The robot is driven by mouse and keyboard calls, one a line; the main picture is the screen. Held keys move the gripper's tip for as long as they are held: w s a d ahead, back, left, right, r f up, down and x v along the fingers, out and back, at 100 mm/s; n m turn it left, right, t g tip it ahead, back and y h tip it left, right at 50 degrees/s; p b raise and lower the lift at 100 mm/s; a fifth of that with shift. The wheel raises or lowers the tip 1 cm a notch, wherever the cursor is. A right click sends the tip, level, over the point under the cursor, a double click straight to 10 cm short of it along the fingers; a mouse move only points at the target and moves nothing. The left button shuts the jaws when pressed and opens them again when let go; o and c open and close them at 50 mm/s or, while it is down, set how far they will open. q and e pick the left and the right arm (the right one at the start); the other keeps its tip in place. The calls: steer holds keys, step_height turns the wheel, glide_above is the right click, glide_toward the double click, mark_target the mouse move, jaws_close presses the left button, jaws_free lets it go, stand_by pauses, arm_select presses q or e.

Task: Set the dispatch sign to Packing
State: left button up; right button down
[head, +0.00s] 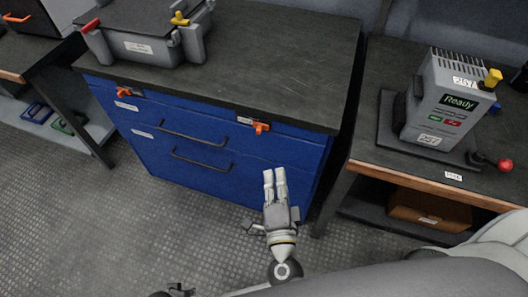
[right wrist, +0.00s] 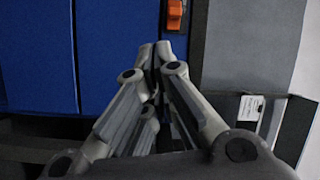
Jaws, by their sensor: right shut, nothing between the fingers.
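No sign reading Packing can be made out in either view. A grey device (head: 441,100) on the right bench has a small dark screen reading "Ready", with green and red buttons below. My right gripper (head: 274,172) is shut and empty, in front of the blue cabinet's lower right part. In the right wrist view its fingers (right wrist: 154,52) are together, pointing at the blue front, below and left of an orange latch or switch (right wrist: 175,14). Only a small dark piece, perhaps of my left gripper (head: 180,290), shows at the bottom edge of the head view.
The blue cabinet (head: 262,165) has dark handles, orange latches (head: 260,127) and a black top bearing a grey case (head: 150,42). The right bench (head: 385,158) has a red knob (head: 505,165) and a brown box (head: 430,208) underneath. Open floor (head: 120,220) lies at left.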

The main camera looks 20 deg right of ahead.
mark_target(260, 129)
arm_select(q)
steer(key=shift+w+a+f+b, duration=0.1)
steer(key=shift+w+a+b, duration=0.35)
steer(key=shift+w+b, duration=0.5)
arm_select(e)
steer(key=shift+s+d+r+m+h, duration=0.15)
steer(key=shift+d+r+m+h, duration=0.25)
steer(key=shift+m, duration=0.4)
steer(key=shift+s+d+r+m+h, duration=0.2)
steer(key=shift+d+r+m+h, duration=0.1)
steer(key=shift+m+h, duration=0.4)
steer(key=shift+s+d+r+m+h, duration=0.15)
steer(key=shift+d+r+m+h, duration=0.15)
steer(key=shift+m, duration=0.6)
arm_select(q)
steer(key=shift+s, duration=0.2)
arm_select(e)
steer(key=shift+w, duration=0.15)
